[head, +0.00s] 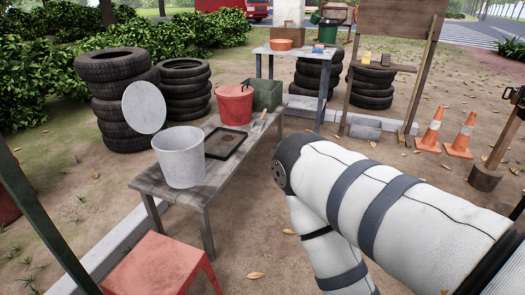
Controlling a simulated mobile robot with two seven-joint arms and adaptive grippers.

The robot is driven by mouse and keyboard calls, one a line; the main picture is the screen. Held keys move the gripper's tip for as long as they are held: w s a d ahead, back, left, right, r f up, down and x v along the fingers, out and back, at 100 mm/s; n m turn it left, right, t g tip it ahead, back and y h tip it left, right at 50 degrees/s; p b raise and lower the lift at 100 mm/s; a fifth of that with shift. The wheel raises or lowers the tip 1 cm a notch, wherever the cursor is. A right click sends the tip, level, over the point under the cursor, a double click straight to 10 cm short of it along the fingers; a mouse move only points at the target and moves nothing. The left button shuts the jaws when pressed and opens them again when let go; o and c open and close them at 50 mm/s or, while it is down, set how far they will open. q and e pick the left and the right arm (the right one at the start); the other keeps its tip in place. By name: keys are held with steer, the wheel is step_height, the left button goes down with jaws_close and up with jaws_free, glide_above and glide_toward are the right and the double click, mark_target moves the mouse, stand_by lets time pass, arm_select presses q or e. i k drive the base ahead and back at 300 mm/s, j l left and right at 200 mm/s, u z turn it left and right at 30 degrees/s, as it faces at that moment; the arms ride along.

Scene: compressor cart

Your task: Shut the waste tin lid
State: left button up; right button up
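A pale grey tin (180,160) stands upright on the near part of a low wooden bench. Its round lid (144,108) stands raised, nearly upright, at the tin's back left, so the tin's mouth is open. I take this to be the waste tin. No gripper shows in the head view. My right arm reaches in from the right, bends beside the bench and runs out of the bottom edge, so its gripper is hidden from me. Nothing of mine touches the tin or lid. My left arm is not in view.
The bench (215,180) also holds a dark shallow tray (225,143), a red bucket (234,104) and a green box (266,94). Stacked tyres (118,95) stand behind the lid. A red stool (160,265) stands in front. Orange cones (432,130) stand at the right.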

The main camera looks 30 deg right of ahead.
mark_target(143, 107)
steer(key=z, duration=0.35)
steer(key=i+l+u, duration=0.15)
steer(key=i+l, duration=0.7)
